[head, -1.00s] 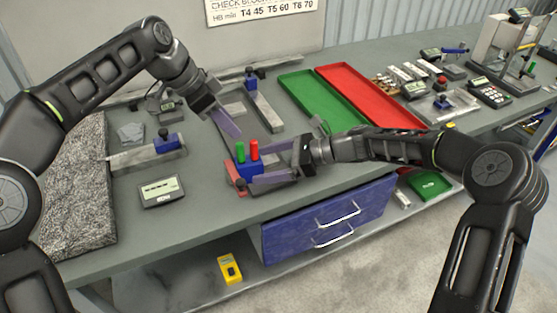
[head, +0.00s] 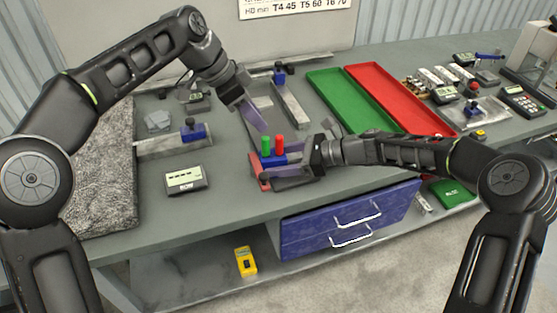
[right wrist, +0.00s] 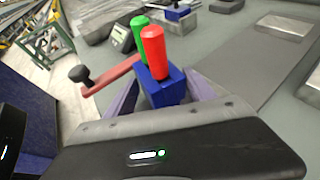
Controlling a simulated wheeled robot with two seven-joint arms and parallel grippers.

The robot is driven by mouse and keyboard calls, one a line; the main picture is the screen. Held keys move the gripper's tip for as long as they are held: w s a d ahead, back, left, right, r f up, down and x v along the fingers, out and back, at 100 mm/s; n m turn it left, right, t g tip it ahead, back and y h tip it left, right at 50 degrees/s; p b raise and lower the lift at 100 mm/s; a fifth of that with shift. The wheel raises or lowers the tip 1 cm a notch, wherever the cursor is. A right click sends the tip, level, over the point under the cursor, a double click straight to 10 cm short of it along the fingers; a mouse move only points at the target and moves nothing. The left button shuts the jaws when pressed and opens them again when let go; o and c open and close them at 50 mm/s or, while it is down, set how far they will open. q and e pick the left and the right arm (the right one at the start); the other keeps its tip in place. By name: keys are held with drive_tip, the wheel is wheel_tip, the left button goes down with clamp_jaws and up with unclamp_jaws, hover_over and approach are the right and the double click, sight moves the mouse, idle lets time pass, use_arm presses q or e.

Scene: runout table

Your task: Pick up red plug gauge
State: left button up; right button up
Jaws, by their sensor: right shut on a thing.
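The red plug gauge (head: 280,145) stands upright in a blue block (head: 276,160), right of a green plug gauge (head: 266,146). In the right wrist view, the red gauge (right wrist: 154,52) stands in front of the green one (right wrist: 139,29), in the blue block (right wrist: 163,88). My right gripper (head: 283,166) is shut on the blue block, with its purple fingers on either side, below the red gauge. My left gripper (head: 262,127) hangs just above and behind the gauges, apart from them. Its finger opening is unclear.
A red bar (right wrist: 113,75) with a black knob lies beside the block. A grey readout box (head: 187,180) and granite plate (head: 103,180) are to the left. Green (head: 350,103) and red (head: 385,100) trays lie behind right. Blue drawers (head: 350,222) are below the table.

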drive_tip(key=c, duration=0.7)
use_arm(q)
drive_tip(key=shift+o, duration=0.5)
use_arm(e)
drive_tip(key=shift+c, duration=0.5)
use_arm(q)
drive_tip(key=shift+o, duration=0.3)
drive_tip(key=d, duration=0.2)
drive_tip(key=d+r, duration=0.1)
drive_tip(key=shift+s+m+y, duration=0.3)
drive_tip(key=shift+s, duration=0.1)
use_arm(e)
drive_tip(key=shift+f, duration=0.1)
drive_tip(key=shift+s, duration=0.1)
use_arm(q)
drive_tip(key=n, duration=0.1)
drive_tip(key=a+n, duration=0.1)
drive_tip(key=n+y, duration=0.1)
drive_tip(key=n, duration=0.1)
drive_tip(key=shift+w+a+r, duration=0.15)
drive_tip(key=shift+w+a, duration=0.15)
drive_tip(key=shift+a, duration=0.05)
